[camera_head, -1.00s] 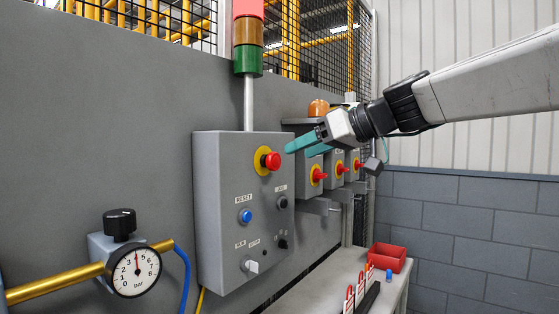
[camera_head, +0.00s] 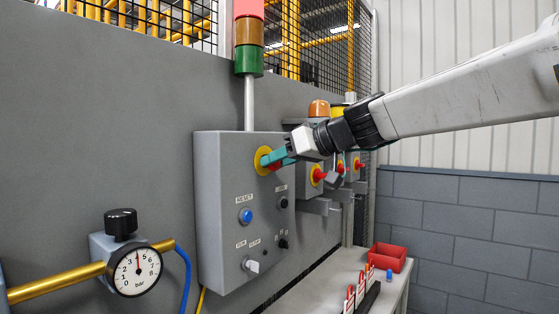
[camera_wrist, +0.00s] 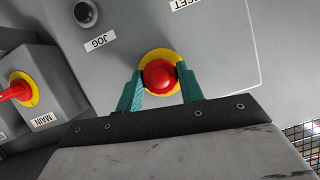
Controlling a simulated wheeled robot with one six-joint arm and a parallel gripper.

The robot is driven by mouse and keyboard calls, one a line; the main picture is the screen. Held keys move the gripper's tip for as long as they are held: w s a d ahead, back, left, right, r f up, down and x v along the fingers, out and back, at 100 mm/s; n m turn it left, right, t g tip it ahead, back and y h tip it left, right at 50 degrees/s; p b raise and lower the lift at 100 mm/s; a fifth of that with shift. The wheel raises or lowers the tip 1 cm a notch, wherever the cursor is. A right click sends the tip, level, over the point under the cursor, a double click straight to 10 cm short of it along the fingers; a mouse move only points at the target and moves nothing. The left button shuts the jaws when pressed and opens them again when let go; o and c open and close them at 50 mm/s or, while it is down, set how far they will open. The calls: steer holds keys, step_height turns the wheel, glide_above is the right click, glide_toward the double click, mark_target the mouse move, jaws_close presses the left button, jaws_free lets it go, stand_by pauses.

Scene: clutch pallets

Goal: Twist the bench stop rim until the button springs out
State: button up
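The bench stop is a red round button (camera_wrist: 158,75) on a yellow ring (camera_wrist: 150,54), high on the front of a grey control box (camera_head: 215,200). My gripper (camera_wrist: 160,82) has one teal finger on each side of the red button in the wrist view. The fingers are apart, with the button between them; I cannot tell if they touch its rim. In the head view my gripper (camera_head: 275,158) covers most of the button, and part of the yellow ring (camera_head: 259,160) shows to the left of the fingers.
The box also carries a blue reset button (camera_head: 245,216), dark knobs and a pale selector (camera_head: 251,266). Other red switches on yellow plates (camera_head: 317,175) stand close behind my gripper. A pressure gauge (camera_head: 137,272) is at lower left. A red bin (camera_head: 388,257) sits on the bench.

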steer(key=shift+c, duration=0.5)
steer(key=shift+w+d+f+m+g+y, duration=0.1)
steer(key=shift+m+g+y, duration=0.55)
steer(key=shift+m, duration=0.65)
steer(key=shift+d+m+g+y, duration=0.1)
steer(key=shift+m+g+y, duration=0.5)
steer(key=shift+m, duration=0.7)
steer(key=o, duration=1)
steer(key=shift+a, duration=0.1)
steer(key=v, duration=0.8)
